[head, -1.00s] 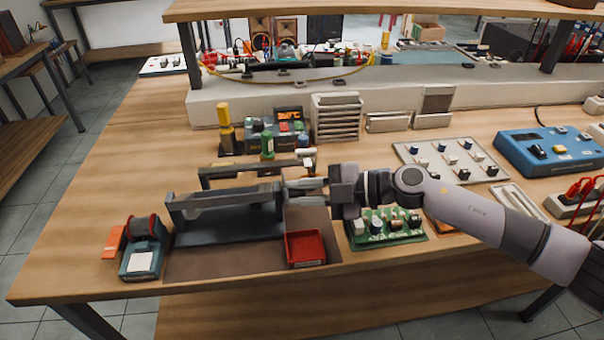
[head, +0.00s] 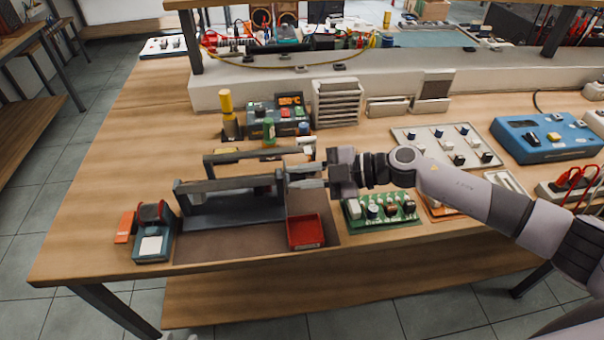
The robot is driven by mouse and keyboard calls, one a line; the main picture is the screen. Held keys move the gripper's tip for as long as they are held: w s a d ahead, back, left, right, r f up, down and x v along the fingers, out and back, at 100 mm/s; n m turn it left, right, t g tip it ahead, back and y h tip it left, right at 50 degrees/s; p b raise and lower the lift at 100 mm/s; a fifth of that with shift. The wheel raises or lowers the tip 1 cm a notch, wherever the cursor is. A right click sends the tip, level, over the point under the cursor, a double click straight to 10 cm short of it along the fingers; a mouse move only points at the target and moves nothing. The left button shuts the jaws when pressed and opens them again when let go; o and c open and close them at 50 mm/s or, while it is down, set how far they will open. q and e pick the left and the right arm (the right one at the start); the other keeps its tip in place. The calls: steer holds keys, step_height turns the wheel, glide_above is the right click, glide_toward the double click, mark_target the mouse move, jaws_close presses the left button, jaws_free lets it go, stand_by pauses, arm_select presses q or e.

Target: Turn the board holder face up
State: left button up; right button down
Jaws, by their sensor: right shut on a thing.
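The board holder (head: 232,184) is a dark grey frame with two long parallel bars and a flat blue-grey plate between and below them. It is over the brown mat (head: 225,250) at the left front of the bench. My right gripper (head: 304,178) comes in from the right and is shut at the holder's right end. The fingers partly hide that end, and I cannot tell whether the holder is clear of the mat. My left gripper is not in view.
A red tray (head: 304,232) sits on the mat just below the gripper. A solder reel stand (head: 153,240) is left of the mat, and a green circuit board (head: 380,210) is right. A yellow-topped bottle (head: 228,115) and a small instrument (head: 280,120) stand behind.

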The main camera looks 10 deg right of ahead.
steer(key=c, duration=1.1)
jaws_free()
steer(key=shift+s+f+g, duration=0.3)
steer(key=shift+s+f, duration=0.1)
steer(key=shift+f, duration=0.15)
steer(key=shift+w+r, duration=0.1)
steer(key=shift+r, duration=0.05)
steer(key=v, duration=0.7)
steer(key=shift+b, duration=0.4)
